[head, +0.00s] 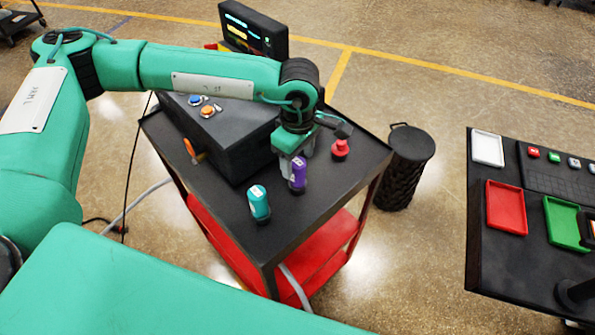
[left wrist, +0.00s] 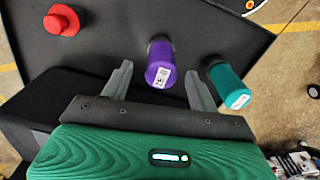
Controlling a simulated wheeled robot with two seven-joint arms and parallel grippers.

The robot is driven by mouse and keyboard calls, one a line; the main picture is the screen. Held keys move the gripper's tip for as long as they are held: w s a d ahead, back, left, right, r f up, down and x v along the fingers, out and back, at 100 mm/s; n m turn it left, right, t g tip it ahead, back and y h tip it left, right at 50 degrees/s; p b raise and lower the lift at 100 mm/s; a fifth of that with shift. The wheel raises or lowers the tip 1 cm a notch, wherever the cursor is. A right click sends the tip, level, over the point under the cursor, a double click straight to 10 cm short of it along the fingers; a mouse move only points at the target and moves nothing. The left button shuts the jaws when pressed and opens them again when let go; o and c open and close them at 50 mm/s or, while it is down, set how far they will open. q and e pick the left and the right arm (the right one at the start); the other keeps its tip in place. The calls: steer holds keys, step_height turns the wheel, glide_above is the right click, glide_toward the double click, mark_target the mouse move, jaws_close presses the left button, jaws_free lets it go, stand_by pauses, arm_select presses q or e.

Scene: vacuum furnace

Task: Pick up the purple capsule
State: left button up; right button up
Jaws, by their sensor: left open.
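The purple capsule (head: 298,174) stands on the dark top of the cart, between a teal capsule and a red knob-like object. In the left wrist view the purple capsule (left wrist: 160,62) has a white label and lies between and just beyond the two fingers. My left gripper (head: 294,158) is right at the capsule, reaching down over the cart. In the left wrist view the left gripper (left wrist: 158,82) is open, with a finger on either side of the capsule and gaps showing. My right gripper is not in view.
The teal capsule (head: 259,204) stands close by, near the right finger in the wrist view. The red object (head: 340,149) is behind the purple capsule. A dark box (head: 225,140) with buttons sits on the cart (head: 290,235). Another table (head: 500,265) with trays is at right.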

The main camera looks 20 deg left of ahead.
mark_target(298, 172)
arm_select(q)
steer(key=shift+f+p, duration=0.35)
steer(key=shift+p, duration=0.15)
step_height(298, 172, down, 4)
steer(key=p, duration=0.2)
steer(key=shift+s+p, duration=0.1)
steer(key=shift+p, duration=0.3)
steer(key=shift+f, duration=0.4)
steer(key=shift+c, duration=0.2)
steer(key=c, duration=1.2)
steer(key=shift+r, duration=0.15)
